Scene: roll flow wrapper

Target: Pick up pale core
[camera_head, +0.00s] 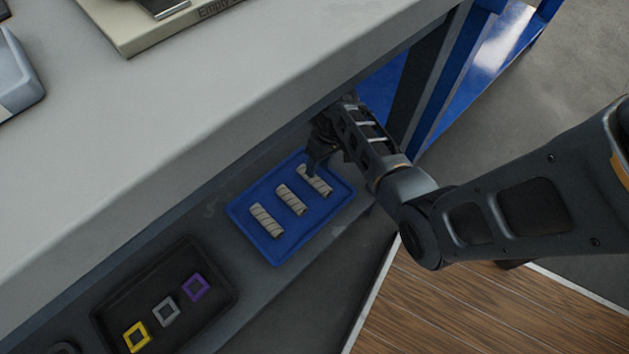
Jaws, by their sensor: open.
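Three pale cores lie side by side in a blue tray (284,252) on the lower shelf. They are the left core (266,220), the middle core (291,200) and the right core (320,184), each pale with darker slanting bands. My gripper (318,165) is open at the tray's far right corner, over the upper end of the right core. It hides part of that end. I cannot tell whether the fingers touch the core.
A black tray (216,327) on the shelf holds a yellow square ring (126,338), a grey one (158,312) and a purple one (188,290). The grey worktop (200,130) overhangs the shelf just behind my gripper. A dark upright (420,75) stands to the right.

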